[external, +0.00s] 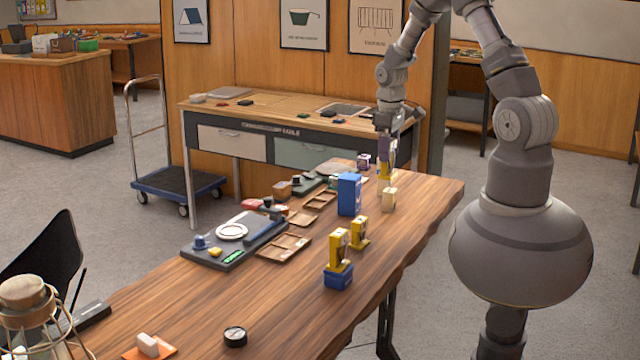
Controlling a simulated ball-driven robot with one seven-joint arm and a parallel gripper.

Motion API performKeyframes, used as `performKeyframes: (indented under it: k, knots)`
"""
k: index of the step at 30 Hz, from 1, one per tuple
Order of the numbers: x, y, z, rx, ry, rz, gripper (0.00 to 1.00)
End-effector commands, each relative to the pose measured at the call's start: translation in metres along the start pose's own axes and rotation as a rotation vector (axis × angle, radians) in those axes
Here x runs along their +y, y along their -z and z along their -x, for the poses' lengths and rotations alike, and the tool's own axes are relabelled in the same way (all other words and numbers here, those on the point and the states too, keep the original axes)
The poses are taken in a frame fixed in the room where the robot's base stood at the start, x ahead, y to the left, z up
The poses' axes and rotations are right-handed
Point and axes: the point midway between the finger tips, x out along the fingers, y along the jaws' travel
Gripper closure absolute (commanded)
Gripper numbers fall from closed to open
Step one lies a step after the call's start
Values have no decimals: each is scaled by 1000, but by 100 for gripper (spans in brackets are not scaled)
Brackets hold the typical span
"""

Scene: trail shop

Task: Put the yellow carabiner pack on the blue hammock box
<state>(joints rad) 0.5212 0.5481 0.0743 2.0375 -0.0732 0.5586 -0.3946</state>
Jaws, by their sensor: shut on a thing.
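My gripper (385,135) is shut on a yellow pack (386,170) and holds it upright near the far right part of the wooden table. Its lower end is close to the tabletop; I cannot tell whether it touches anything. Of the blue boxes, a tall one (349,195) stands just left of my gripper. A low blue box (338,277) is nearer the front, with another yellow pack (340,250) upright on it. A third yellow pack (359,232) stands behind it to the right. The labels are too small to read.
A small beige block (388,200) stands just below the held pack. Wooden trays (284,246) and a dark tray (212,254) with small items lie to the left. A black round item (235,337) is near the front. The table's middle front is clear.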

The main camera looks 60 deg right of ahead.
Motion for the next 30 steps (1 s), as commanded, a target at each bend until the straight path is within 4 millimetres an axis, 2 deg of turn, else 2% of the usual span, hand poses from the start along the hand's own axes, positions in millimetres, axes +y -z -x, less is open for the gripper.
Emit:
performKeyframes:
  k: [1,5,12,16,24,30]
  knots:
    - [3,7,5,1,0,1,95]
    - [15,33,0,1,0,1,95]
    - [46,101,-9,0,1,1,95]
    - [59,128,-11,1,0,1,95]
    - [69,151,-12,0,0,1,95]
    - [68,149,-46,-2,1,1,95]
